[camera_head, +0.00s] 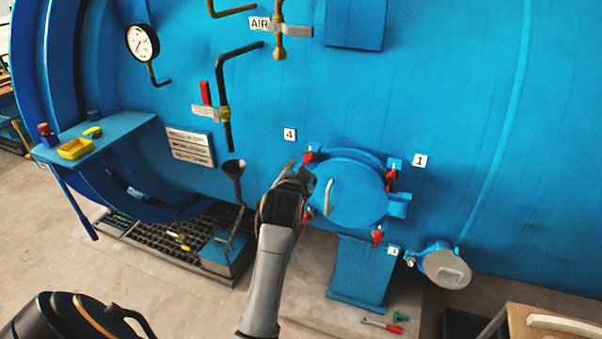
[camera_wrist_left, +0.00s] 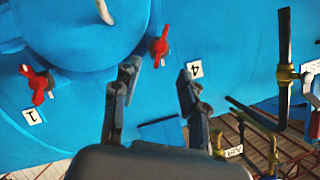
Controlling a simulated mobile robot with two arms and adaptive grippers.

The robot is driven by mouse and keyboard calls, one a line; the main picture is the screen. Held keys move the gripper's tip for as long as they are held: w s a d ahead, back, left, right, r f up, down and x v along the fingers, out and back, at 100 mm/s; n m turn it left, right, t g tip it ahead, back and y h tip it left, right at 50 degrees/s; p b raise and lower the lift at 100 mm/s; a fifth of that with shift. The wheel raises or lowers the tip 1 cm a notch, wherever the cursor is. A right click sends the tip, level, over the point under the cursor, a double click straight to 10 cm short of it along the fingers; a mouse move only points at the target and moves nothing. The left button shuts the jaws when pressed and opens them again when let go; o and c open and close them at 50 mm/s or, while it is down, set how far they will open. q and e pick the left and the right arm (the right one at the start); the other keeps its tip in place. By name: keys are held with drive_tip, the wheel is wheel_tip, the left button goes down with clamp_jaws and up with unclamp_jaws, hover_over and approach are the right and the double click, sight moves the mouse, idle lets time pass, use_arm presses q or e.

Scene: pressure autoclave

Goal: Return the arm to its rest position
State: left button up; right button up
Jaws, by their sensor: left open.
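My left arm comes up from the bottom of the head view, and its left gripper (camera_head: 292,176) is in front of the left side of the round blue hatch (camera_head: 355,190). In the wrist view the left gripper (camera_wrist_left: 157,72) is open, with nothing between its fingers. A red clamp knob (camera_wrist_left: 159,46) lies just beyond the fingertips near label 4 (camera_wrist_left: 195,69); I see no clear contact. The hatch (camera_wrist_left: 80,35) fills the upper left there, with another red knob (camera_wrist_left: 37,84) near label 1 (camera_wrist_left: 33,116). My right gripper is not in view.
A gauge (camera_head: 142,42), valve pipes (camera_head: 225,95) and a funnel (camera_head: 234,172) are on the blue vessel's left side. A blue shelf (camera_head: 125,125) juts out at left. A tool with a red handle (camera_head: 382,325) lies on the floor.

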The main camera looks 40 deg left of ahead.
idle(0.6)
use_arm(q)
drive_tip(key=s+d+f+m+g+h+b, duration=0.1)
drive_tip(key=d+f+b, duration=0.15)
drive_tip(key=f, duration=0.95)
drive_tip(key=s+d+f+g+h+b, duration=0.15)
drive_tip(key=d+f, duration=0.25)
drive_tip(key=f, duration=0.7)
drive_tip(key=s+d+f+m+g+h+b, duration=0.1)
drive_tip(key=d+f, duration=0.2)
drive_tip(key=f, duration=0.9)
drive_tip(key=s+d+f+g+h+b, duration=0.1)
drive_tip(key=s+d+f+g, duration=0.1)
drive_tip(key=s+f, duration=0.65)
drive_tip(key=s+d+f+g+h+b, duration=0.1)
drive_tip(key=s+d+f, duration=0.35)
drive_tip(key=f, duration=0.75)
drive_tip(key=s+f+g+b, duration=0.1)
drive_tip(key=s+f, duration=0.5)
drive_tip(key=s, duration=0.5)
drive_tip(key=s+a+f+g+b, duration=0.1)
drive_tip(key=s+f, duration=0.4)
drive_tip(key=s, duration=0.7)
drive_tip(key=s+f+n+g+b, duration=0.1)
drive_tip(key=s+f+g, duration=0.2)
drive_tip(key=s, duration=0.9)
wheel_tip(320, 180, down, 4)
drive_tip(key=shift+a+r+b, duration=0.15)
drive_tip(key=shift+a+b, duration=0.05)
drive_tip(key=shift+b, duration=0.1)
